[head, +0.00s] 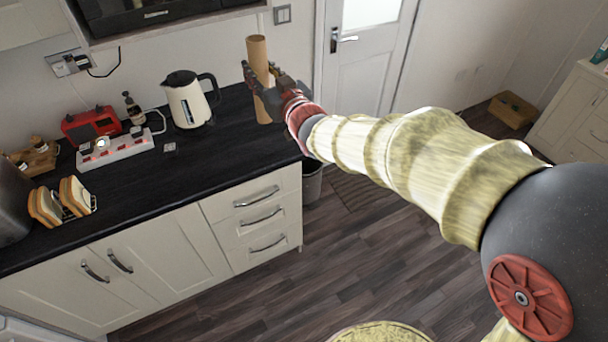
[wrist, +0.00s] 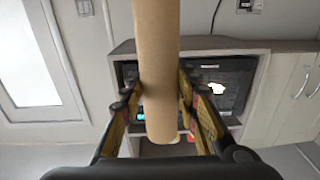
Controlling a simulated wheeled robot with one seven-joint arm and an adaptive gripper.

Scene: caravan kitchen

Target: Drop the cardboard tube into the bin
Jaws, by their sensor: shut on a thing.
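The cardboard tube (head: 258,62) is a plain brown cylinder, held upright above the right end of the dark worktop in the head view. My gripper (head: 262,84) is shut on it. In the wrist view the tube (wrist: 156,60) runs from the top edge down between the two fingers of my gripper (wrist: 168,110), which press on its sides. The bin (head: 312,182) is a dark grey container on the floor beside the right end of the cabinets. Its upper part shows only partly, and my arm is above it. The inside of the bin cannot be made out.
On the worktop (head: 225,140) stand a cream kettle (head: 188,100), a red radio (head: 90,126), a dark bottle (head: 134,108), a power strip (head: 115,150) and a toast rack (head: 75,198). A microwave (head: 140,14) hangs above. A cardboard box (head: 512,110) lies on the open floor at right.

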